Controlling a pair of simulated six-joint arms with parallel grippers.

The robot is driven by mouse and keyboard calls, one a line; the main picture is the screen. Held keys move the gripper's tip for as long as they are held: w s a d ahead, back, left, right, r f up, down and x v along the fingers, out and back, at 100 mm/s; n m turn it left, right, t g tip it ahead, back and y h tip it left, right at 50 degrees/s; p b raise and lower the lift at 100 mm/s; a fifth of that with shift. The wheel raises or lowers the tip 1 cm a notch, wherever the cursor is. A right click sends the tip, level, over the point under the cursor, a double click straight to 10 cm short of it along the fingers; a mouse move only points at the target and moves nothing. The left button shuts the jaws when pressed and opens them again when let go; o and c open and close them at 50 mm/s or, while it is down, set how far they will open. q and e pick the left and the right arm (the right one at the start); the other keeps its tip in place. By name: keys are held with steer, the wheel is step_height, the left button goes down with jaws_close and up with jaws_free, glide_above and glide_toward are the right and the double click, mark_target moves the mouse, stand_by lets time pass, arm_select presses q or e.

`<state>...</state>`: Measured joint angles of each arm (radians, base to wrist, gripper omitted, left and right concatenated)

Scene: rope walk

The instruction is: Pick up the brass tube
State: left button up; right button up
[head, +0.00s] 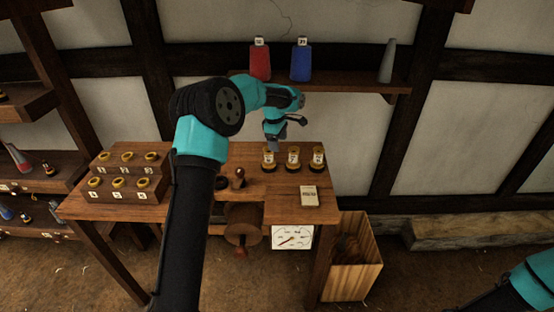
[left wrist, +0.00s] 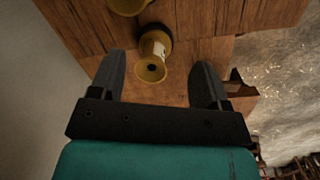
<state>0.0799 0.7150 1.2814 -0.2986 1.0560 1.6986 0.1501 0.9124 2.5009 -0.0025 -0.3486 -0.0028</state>
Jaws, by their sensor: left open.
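Three brass tubes with dark bases and pale labels stand in a row on the wooden table: a left one (head: 268,160), a middle one (head: 293,159) and a right one (head: 318,159). My left gripper (head: 274,147) points down by the left tube. Another brass piece (left wrist: 126,5) is cut off at the top there. I cannot tell which tube is between the fingers. My right gripper is out of view.
A stepped wooden block (head: 125,175) with several brass-topped pieces stands on the table's left. A pale card box (head: 309,196) lies at the front right.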

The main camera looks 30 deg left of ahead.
mark_target(269, 156)
arm_select(q)
steer(key=a+f+n, duration=0.1)
steer(key=a+f, duration=0.2)
steer(key=a+f+n+g+y, duration=0.1)
steer(key=shift+w+a+f+n, duration=0.15)
steer(key=shift+w+f+n, duration=0.1)
steer(key=shift+f+n, duration=0.05)
steer(key=shift+f, duration=2.5)
steer(key=c, duration=1.1)
